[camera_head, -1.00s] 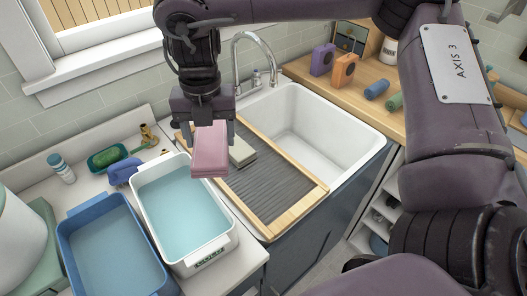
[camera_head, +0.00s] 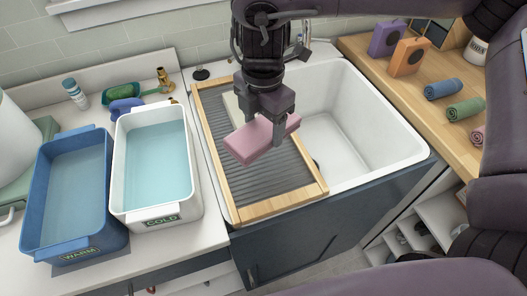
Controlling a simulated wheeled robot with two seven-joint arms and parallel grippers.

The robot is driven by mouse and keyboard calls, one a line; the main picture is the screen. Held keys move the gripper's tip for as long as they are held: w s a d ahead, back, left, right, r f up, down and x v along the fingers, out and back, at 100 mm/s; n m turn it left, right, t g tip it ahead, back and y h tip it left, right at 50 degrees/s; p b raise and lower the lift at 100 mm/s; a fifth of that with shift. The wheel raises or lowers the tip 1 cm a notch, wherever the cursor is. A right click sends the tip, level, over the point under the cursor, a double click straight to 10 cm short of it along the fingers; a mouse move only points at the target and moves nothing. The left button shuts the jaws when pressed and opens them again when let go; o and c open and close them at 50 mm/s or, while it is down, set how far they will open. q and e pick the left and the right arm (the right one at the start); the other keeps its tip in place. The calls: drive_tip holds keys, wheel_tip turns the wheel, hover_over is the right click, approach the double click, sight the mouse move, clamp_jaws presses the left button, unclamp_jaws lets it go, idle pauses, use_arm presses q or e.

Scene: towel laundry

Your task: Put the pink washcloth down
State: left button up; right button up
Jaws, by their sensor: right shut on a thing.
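The folded pink washcloth (camera_head: 250,140) is held in my right gripper (camera_head: 270,122), which is shut on it. The cloth hangs over the ridged drying board, with no clear sign of touching it. The wood-framed drying board (camera_head: 262,180) lies across the left part of the white sink (camera_head: 375,150). A pale folded cloth (camera_head: 233,108) lies on the board, partly hidden behind the gripper and the pink washcloth. My left gripper is not in view.
Rolled towels (camera_head: 444,89) and purple and orange items (camera_head: 408,56) sit on the wooden counter (camera_head: 425,102) at right. The board's front part is clear.

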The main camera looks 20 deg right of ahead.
hover_over(264, 165)
wheel_tip(264, 165, down, 6)
drive_tip(key=shift+f+p, duration=0.25)
drive_tip(key=shift+p, duration=0.2)
wheel_tip(264, 165, down, 3)
drive_tip(key=shift+f, duration=0.45)
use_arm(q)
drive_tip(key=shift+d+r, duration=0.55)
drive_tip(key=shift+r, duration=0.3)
use_arm(e)
drive_tip(key=shift+f, duration=0.15)
drive_tip(key=o, duration=1)
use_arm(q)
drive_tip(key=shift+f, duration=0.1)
use_arm(e)
drive_tip(key=shift+o, duration=0.2)
